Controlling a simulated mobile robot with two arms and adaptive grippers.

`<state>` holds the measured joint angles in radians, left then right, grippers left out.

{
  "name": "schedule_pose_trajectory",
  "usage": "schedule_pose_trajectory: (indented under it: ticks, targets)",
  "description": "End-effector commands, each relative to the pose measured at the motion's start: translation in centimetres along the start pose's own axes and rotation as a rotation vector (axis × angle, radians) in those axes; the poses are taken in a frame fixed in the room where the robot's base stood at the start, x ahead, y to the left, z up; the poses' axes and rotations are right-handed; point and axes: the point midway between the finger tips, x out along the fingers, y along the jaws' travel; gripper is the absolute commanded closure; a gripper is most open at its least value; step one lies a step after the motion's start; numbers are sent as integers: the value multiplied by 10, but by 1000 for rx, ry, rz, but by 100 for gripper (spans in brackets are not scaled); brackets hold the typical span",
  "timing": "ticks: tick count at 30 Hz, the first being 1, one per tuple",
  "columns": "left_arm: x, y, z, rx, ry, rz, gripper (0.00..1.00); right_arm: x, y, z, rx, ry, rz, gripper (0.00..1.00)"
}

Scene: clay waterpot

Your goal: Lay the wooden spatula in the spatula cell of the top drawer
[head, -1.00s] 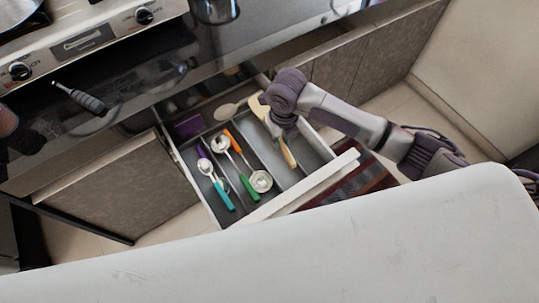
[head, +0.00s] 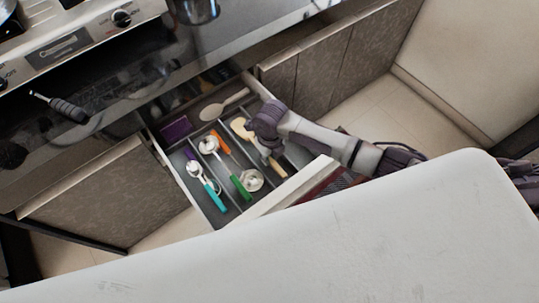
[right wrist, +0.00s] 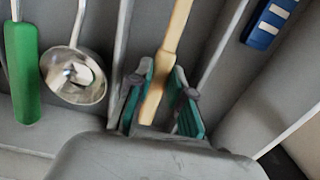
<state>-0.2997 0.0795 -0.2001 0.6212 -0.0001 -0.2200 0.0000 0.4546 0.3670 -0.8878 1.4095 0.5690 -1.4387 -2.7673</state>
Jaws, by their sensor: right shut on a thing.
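My right gripper (head: 262,150) is down in the open top drawer (head: 288,192), shut on the wooden spatula (head: 239,127). The spatula's pale head points toward the back of the drawer and its handle toward the front. The right wrist view shows the handle (right wrist: 172,42) between the two green-padded fingers (right wrist: 158,98), with a divider on each side. The spatula lies along this long cell; I cannot tell whether it touches the floor. The gripper hides the middle of the spatula in the head view. My left gripper is not in view.
Left cells hold a green-handled utensil (head: 240,187), a metal ladle (right wrist: 75,75) and a teal-handled spoon (head: 213,195). A wooden spoon (head: 225,104) and a purple item (head: 176,129) lie at the back. A blue-handled item (right wrist: 268,25) is right. A white counter (head: 330,250) fills the foreground.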

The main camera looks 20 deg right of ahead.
Motion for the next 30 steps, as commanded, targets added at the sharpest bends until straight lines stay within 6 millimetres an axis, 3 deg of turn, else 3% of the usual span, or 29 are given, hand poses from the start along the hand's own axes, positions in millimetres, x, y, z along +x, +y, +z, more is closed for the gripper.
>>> schedule_pose_trajectory:
  ticks: [19, 20, 24, 30]
  targets:
    - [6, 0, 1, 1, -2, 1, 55, 11, 0, 0, 1, 1, 0, 100]
    - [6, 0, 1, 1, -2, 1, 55, 11, 0, 0, 1, 1, 0, 77]
    - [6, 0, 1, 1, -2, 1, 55, 11, 0, 0, 1, 1, 0, 55]
    - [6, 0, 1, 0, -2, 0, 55, 11, 0, 0, 1, 1, 0, 55]
